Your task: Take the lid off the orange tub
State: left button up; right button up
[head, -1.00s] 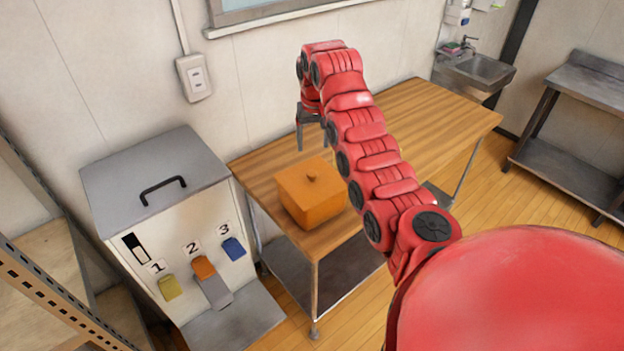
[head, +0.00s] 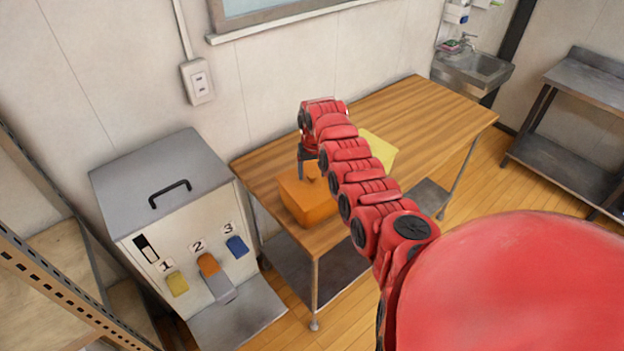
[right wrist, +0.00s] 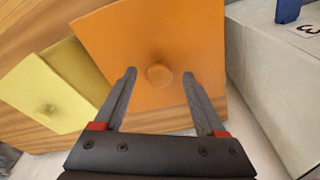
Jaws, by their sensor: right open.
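The orange tub (head: 307,207) stands on the wooden table near its front left corner. Its orange lid (right wrist: 120,50) is on it and has a small round knob (right wrist: 159,74) in the middle. My right gripper (head: 305,170) is lowered over the tub. In the right wrist view my right gripper (right wrist: 158,84) is open, with a finger on either side of the knob and gaps between. Whether the fingertips touch the lid I cannot tell. My left gripper is not in view.
A yellow tub (head: 380,150), with a knobbed yellow lid (right wrist: 47,100), stands close beside the orange one, partly behind my arm. A dispenser with numbered levers (head: 165,185) stands left of the table (head: 420,100). The table's far right part is clear.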

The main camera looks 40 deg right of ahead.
jog(key=shift+f, duration=0.15)
grip_shut()
dwell(0.4)
